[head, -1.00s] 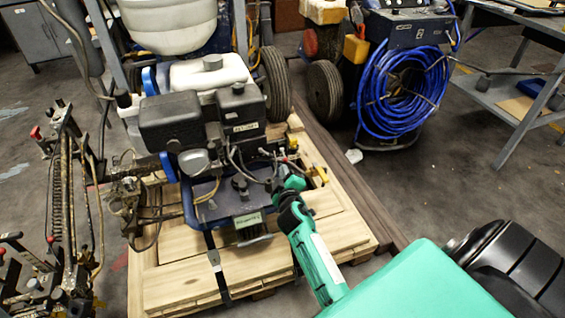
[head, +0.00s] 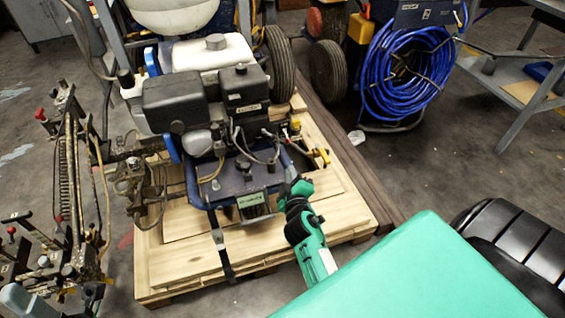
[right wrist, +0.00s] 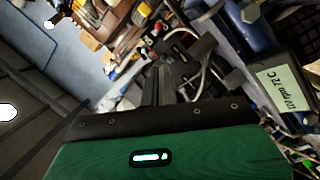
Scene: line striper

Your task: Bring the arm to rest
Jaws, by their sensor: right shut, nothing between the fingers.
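The line striper (head: 175,103), with a black and white engine on a blue frame, stands on a wooden pallet (head: 190,262). My right arm comes in from the lower right in the head view. Its gripper (head: 294,188) is beside the front right of the blue frame, over the pallet. Whether it touches the frame I cannot tell. In the right wrist view the dark fingers (right wrist: 158,86) are together and empty, pointing toward cables and fittings. A labelled plate (right wrist: 283,88) of the machine is close at the right there.
A blue hose reel (head: 408,75) stands behind at the right, near a grey metal table (head: 520,105). Levers and springs (head: 70,175) of the machine are at the left. A black strap (head: 221,250) crosses the pallet.

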